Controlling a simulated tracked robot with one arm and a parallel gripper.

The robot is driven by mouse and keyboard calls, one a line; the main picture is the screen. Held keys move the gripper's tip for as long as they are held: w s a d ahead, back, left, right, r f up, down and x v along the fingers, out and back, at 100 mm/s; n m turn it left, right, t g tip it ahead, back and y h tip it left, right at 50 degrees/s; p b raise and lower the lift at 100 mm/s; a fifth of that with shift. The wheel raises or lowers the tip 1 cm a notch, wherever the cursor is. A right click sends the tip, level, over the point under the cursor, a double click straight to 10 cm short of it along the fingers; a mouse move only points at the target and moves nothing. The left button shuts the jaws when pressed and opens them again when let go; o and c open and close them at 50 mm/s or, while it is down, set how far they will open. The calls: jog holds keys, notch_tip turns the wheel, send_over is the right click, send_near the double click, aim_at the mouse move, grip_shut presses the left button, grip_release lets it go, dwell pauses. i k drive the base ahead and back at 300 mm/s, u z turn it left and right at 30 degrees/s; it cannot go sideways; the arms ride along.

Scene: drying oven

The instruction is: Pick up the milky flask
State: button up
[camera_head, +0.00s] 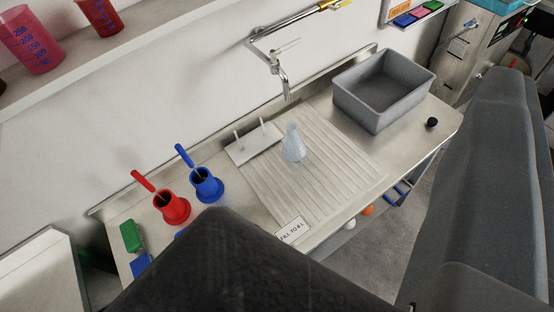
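The milky flask (294,143) is a small, pale, translucent conical flask. It stands upright on the ribbed draining board of the sink bench (340,160), near the middle of the view. Two large dark parts of my own body fill the bottom middle and the right side. I cannot tell for certain whether these are my gripper's fingers, and no fingertips show clearly. Nothing touches the flask, and a clear gap lies between it and the dark parts.
Red (174,208) and blue (207,187) holders stand further left. A small label sign (292,231) is at the front edge.

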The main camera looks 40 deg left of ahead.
aim_at(293, 149)
jog(key=z, duration=0.1)
jog(key=k, duration=0.2)
jog(key=u, duration=0.65)
jog(key=i, duration=0.6)
jog(key=u, duration=0.15)
jog(key=k, duration=1)
jog(key=z, duration=0.55)
jog(key=i, duration=1.35)
jog(key=u, duration=0.9)
